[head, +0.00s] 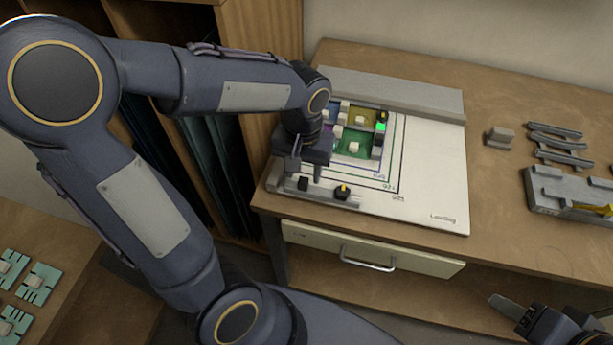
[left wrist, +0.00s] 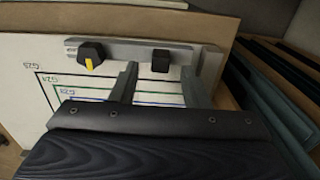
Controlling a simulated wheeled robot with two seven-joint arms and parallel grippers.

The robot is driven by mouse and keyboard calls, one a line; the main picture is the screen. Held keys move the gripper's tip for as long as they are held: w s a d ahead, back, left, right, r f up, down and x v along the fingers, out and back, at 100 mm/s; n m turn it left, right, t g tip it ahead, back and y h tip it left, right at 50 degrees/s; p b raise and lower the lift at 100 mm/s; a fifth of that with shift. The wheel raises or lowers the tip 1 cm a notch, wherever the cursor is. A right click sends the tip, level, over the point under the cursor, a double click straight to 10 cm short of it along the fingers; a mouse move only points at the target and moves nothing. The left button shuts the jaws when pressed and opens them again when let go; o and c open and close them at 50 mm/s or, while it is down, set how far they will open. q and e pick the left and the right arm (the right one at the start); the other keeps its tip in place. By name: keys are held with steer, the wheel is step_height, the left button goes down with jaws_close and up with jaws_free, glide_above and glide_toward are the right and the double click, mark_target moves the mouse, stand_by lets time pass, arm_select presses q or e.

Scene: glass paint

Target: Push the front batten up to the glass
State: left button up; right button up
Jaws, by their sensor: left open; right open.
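The front batten (head: 318,191) is a grey bar along the near left edge of the white board (head: 425,190). It carries two dark knobs, one with a yellow mark. The coloured glass (head: 354,143) lies farther back on the board, partly hidden by my left arm; bare board with printed outlines shows between it and the batten. My left gripper (head: 305,168) is open, pointing down just behind the batten. In the left wrist view its two fingers (left wrist: 157,82) are spread beside the batten (left wrist: 130,46); contact cannot be told. My right gripper (head: 508,308) is open at the bottom right.
A wide grey bar (head: 390,90) lies along the board's back edge. To the right are a small grey block (head: 499,137), stacked grey strips (head: 557,143) and a grey holder (head: 565,194) with a yellow item. A drawer (head: 370,249) is below the table top.

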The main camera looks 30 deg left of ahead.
mark_target(322, 190)
arm_select(q)
steer(key=shift+f, duration=1.45)
jaws_close()
